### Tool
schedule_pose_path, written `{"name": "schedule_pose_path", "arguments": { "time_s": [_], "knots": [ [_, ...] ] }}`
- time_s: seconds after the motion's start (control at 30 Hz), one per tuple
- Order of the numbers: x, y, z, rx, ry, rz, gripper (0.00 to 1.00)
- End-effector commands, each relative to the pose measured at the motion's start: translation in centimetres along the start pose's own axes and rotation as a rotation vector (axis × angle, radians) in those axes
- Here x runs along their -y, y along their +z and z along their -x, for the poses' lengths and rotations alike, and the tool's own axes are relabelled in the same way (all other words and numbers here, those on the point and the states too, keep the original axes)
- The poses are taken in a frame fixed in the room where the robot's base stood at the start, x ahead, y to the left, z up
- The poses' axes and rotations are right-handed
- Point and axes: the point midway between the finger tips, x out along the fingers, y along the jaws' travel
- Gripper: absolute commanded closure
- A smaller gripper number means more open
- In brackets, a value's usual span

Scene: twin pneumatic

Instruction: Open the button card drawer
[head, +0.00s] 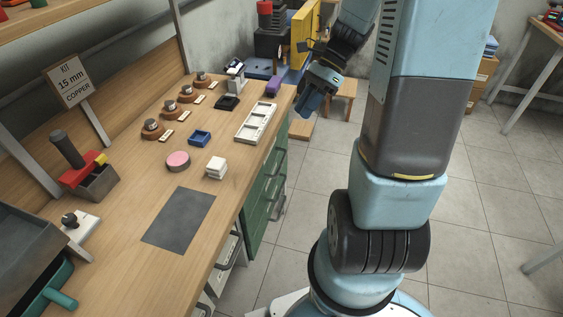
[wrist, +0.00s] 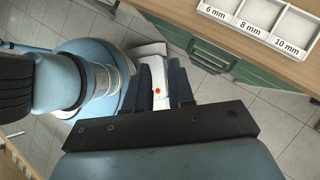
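Under the right edge of the workbench is a stack of green drawers (head: 258,205) with grey bar handles, seen at a steep angle in the head view. White drawer fronts (head: 226,254) with handles sit nearer, below the bench. I cannot read a label that tells which is the button card drawer. My gripper (head: 309,105) hangs beyond the bench's right edge, apart from the drawers. In the wrist view my gripper (wrist: 158,75) is open, with nothing between its two dark fingers. A green drawer front with a handle (wrist: 212,56) shows to its right. The drawers look closed.
On the bench lie a white sorting tray (head: 256,122) marked 6, 8 and 10 mm, a blue tray (head: 200,137), a pink disc (head: 178,161) and a grey mat (head: 180,220). A wooden stool (head: 341,95) stands behind the gripper.

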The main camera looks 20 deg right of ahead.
Motion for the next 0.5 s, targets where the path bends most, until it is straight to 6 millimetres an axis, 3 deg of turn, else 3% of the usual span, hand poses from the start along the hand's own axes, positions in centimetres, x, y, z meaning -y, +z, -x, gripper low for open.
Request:
{"name": "schedule_pose_path", "arguments": {
  "time_s": [0.5],
  "knots": [
    [5.0, -9.4, -5.5, 0.398, 0.132, -0.765, 0.77]
  ]
}}
